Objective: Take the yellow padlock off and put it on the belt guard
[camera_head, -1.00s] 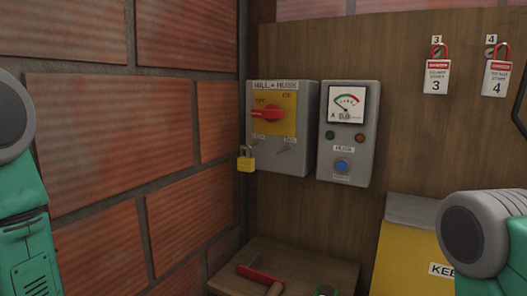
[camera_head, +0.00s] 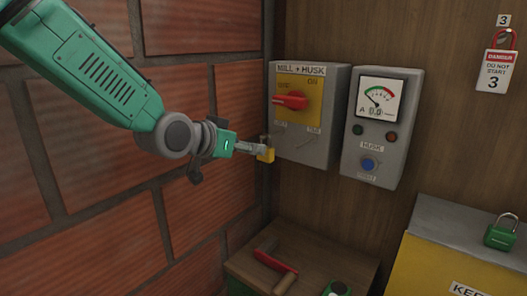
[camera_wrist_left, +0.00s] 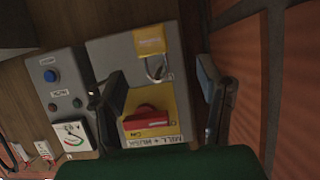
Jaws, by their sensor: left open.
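The yellow padlock (camera_head: 267,155) hangs at the lower left edge of the grey MILL + HUSK switch box (camera_head: 318,147), partly hidden by my gripper in the head view. My left gripper (camera_head: 256,149) is at the padlock, fingers apart. In the wrist view the padlock lies beyond the gap between the fingers (camera_wrist_left: 161,82); contact cannot be told. The yellow belt guard (camera_head: 425,262) with a grey top stands at the lower right. My right gripper is out of view.
A green padlock (camera_head: 500,236) stands on the guard's top. A grey meter box (camera_head: 383,150) is right of the switch box. The brick wall (camera_head: 205,225) is close on the left.

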